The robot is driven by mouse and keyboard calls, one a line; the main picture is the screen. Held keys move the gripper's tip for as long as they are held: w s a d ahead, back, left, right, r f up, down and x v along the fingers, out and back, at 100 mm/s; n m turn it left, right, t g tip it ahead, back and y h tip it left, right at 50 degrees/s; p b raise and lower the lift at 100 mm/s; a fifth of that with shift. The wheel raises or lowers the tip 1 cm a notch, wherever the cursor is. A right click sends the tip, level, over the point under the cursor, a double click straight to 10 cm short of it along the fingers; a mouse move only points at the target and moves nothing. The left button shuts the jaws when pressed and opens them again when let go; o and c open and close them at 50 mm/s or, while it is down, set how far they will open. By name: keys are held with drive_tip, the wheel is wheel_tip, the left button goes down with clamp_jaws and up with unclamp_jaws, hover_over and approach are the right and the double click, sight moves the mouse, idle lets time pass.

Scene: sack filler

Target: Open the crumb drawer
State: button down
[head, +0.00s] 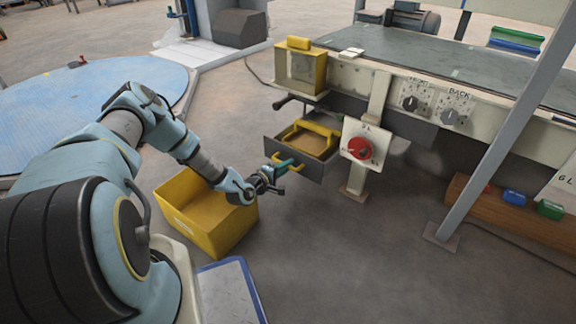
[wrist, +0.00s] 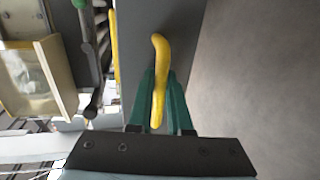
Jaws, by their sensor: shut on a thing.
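The crumb drawer (head: 309,167) is a dark grey drawer under the conveyor, standing out from the frame. Its inside shows a brown bottom and a yellow frame-like part (head: 318,130). Its yellow handle (head: 291,165) is on the front face. My gripper (head: 283,168) is at the handle, its green fingers shut on it. In the wrist view the yellow handle (wrist: 159,75) stands between the two green fingers, against the grey drawer front (wrist: 140,60). The drawer's back end is hidden under the machine.
A yellow bin (head: 190,225) stands on the floor beneath my forearm. A red knob (head: 360,149) on a white plate is right of the drawer, by a support leg (head: 355,188). A slanted grey post (head: 490,150) stands farther right.

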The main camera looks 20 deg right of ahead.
drive_tip(key=c, duration=0.8)
unclamp_jaws()
drive_tip(key=shift+c, duration=0.2)
drive_tip(key=p+v, duration=0.3)
drive_tip(key=v, duration=0.7)
drive_tip(key=shift+s+a, duration=0.15)
drive_tip(key=shift+a, duration=0.25)
